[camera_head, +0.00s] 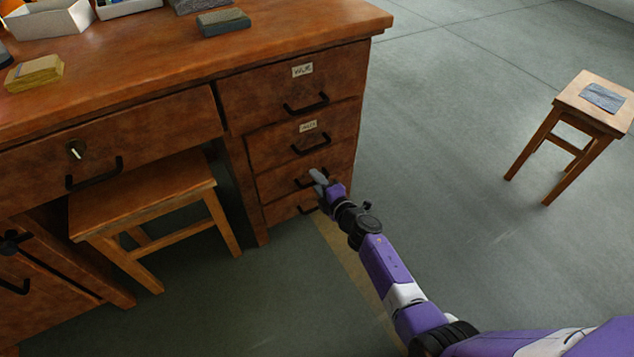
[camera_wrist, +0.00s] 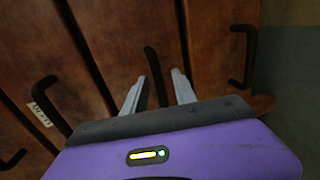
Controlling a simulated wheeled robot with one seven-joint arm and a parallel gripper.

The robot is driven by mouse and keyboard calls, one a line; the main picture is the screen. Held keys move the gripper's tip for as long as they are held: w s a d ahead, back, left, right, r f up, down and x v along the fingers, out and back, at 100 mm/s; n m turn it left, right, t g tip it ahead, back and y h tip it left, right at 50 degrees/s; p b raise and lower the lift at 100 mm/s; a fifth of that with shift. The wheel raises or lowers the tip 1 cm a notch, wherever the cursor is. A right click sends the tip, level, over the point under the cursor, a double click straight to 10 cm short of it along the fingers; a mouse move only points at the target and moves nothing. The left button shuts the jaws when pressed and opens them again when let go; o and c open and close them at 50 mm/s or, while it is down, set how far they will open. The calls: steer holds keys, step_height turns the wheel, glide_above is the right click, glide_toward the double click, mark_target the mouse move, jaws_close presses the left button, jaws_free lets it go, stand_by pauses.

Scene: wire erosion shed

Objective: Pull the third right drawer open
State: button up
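The desk's right stack has several wooden drawers with black bar handles. The third right drawer (camera_head: 277,184) looks shut and flush with its neighbours. Its handle (camera_head: 301,184) is partly hidden by my gripper (camera_head: 319,177) in the head view. In the wrist view, the third drawer's handle (camera_wrist: 154,70) shows between the two grey fingers of my gripper (camera_wrist: 158,77). The fingers are apart, with a gap on each side of the handle. How deep they reach around it is hard to tell.
The second drawer's handle (camera_wrist: 40,92) and the bottom drawer's handle (camera_wrist: 243,55) flank the third. A wooden stool (camera_head: 150,195) stands under the desk (camera_head: 110,75). Another stool (camera_head: 575,103) is at the right. The floor (camera_head: 450,180) beside the drawers is clear.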

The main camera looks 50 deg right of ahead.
steer(key=shift+c, duration=0.4)
jaws_close()
steer(key=shift+s, duration=0.1)
stand_by(0.8)
